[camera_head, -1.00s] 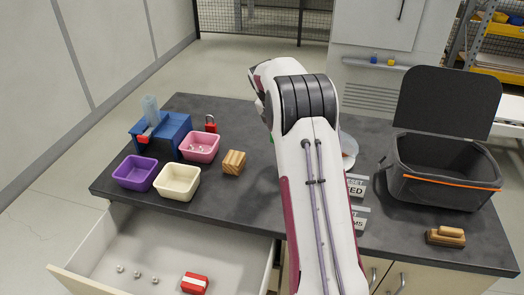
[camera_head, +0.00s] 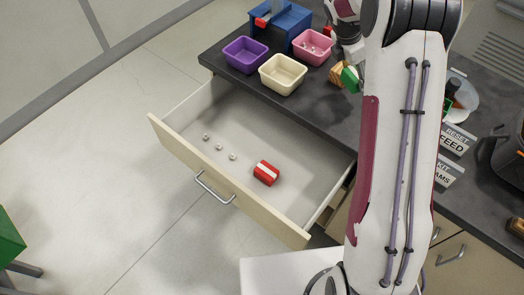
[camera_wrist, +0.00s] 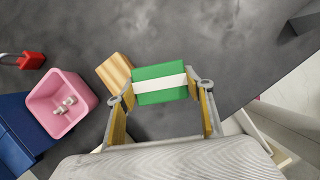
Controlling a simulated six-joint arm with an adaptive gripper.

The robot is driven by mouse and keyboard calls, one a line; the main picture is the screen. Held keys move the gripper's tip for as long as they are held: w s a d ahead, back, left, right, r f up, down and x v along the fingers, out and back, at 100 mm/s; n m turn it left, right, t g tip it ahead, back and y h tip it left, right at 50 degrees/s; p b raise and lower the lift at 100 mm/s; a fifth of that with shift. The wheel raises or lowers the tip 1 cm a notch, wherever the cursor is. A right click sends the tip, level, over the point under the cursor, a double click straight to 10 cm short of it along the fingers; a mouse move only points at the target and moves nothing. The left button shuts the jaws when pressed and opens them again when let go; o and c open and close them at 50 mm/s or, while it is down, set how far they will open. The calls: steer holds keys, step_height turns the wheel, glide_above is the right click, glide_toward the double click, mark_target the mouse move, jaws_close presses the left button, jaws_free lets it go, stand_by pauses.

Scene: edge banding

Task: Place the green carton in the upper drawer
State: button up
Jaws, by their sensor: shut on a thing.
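The green carton (camera_wrist: 160,84), green with a white band, is held between the two fingers of my gripper (camera_wrist: 162,100) in the wrist view. In the head view a green and white part of the carton (camera_head: 349,79) shows beside my arm, above the tabletop near the wooden block; the rest is hidden. The upper drawer (camera_head: 190,108) is pulled open at the front of the desk. It holds a red carton with a white band (camera_head: 266,173) and several small pale nuts (camera_head: 219,147). My gripper is mostly hidden behind my arm in the head view.
Purple (camera_head: 246,55), cream (camera_head: 283,74) and pink (camera_head: 314,47) bins stand at the desk edge beside the drawer. A wooden block (camera_wrist: 115,72) lies close left of the carton. A blue stand (camera_head: 281,20) is behind the bins. Signs (camera_head: 458,139) stand right of my arm.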

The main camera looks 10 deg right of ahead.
steer(key=shift+m, duration=0.4)
steer(key=s+a+f, duration=0.1)
steer(key=s+a, duration=0.1)
steer(key=a, duration=0.2)
steer(key=s+a, duration=0.1)
steer(key=a, duration=0.3)
steer(key=s+a+f, duration=0.1)
steer(key=s+a, duration=0.1)
steer(key=a, duration=0.2)
steer(key=shift+s+a+f, duration=0.25)
steer(key=shift+s+f, duration=0.05)
steer(key=shift+s, duration=0.05)
steer(key=s+a+f+m, duration=0.1)
steer(key=s+a+f, duration=0.2)
steer(key=s+a, duration=0.35)
steer(key=m+g+y, duration=0.1)
steer(key=m+g, duration=0.3)
steer(key=m, duration=0.7)
glide_above(297, 198)
steer(key=w+a, duration=0.1)
step_height(297, 198, down, 13)
steer(key=shift+w+a+r, duration=0.15)
steer(key=shift+r, duration=0.05)
steer(key=shift+f, duration=3.1)
steer(key=shift+f, duration=0.1)
steer(key=shift+f, duration=1.8)
steer(key=shift+f, duration=0.1)
